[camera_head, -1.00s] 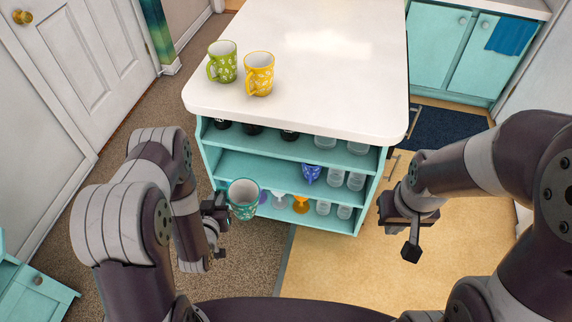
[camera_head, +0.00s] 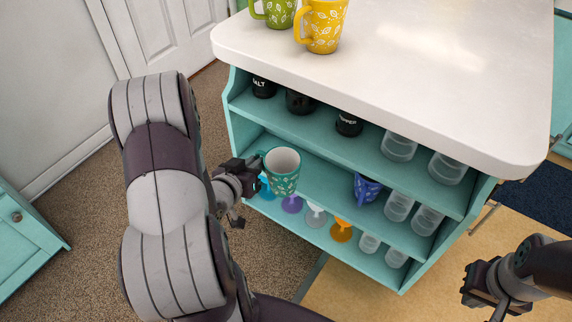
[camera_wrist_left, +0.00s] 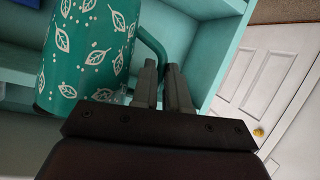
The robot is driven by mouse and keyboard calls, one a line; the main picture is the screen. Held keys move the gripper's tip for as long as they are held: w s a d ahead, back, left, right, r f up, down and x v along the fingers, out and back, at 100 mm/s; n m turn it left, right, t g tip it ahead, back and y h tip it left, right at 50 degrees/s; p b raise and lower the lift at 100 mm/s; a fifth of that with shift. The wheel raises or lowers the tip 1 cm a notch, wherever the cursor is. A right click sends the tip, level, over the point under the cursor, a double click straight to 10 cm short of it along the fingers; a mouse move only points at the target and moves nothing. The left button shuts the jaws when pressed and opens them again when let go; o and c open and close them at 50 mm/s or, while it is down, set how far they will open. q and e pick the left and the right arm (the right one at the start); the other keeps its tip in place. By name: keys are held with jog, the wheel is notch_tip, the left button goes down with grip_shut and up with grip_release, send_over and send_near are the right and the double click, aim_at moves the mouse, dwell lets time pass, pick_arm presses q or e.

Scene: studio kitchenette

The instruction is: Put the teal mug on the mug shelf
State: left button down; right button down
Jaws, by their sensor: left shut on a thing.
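The teal mug (camera_head: 284,176) with white leaf prints is upright in the head view, in front of the left part of the island's middle shelf (camera_head: 323,181). I cannot tell whether it is over the shelf or touching it. My left gripper (camera_head: 258,175) is shut on the mug's handle from the left. In the left wrist view the mug (camera_wrist_left: 88,50) fills the left side, with its handle at the fingers (camera_wrist_left: 163,80).
Clear containers (camera_head: 399,205) stand right of the blue mug. The top shelf (camera_head: 320,131) holds dark jars and clear containers. Several goblets, including an orange one (camera_head: 341,230), stand below. Green (camera_head: 278,13) and yellow (camera_head: 325,25) mugs stand on the white countertop (camera_head: 420,80), which overhangs the shelves.

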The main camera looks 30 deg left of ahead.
pick_arm(q)
jog(key=w+b, duration=0.2)
jog(key=w, duration=0.6)
jog(key=f+b, duration=0.1)
jog(key=f, duration=0.1)
jog(key=w+f+b, duration=0.1)
jog(key=f+b, duration=0.1)
jog(key=f, duration=0.1)
jog(key=f+b, duration=0.1)
jog(key=f, duration=0.1)
jog(key=shift+w+d+f, duration=0.3)
jog(key=shift+d, duration=0.05)
jog(key=shift+r, duration=0.3)
jog(key=c, duration=1.1)
grip_release()
jog(key=shift+f, duration=0.15)
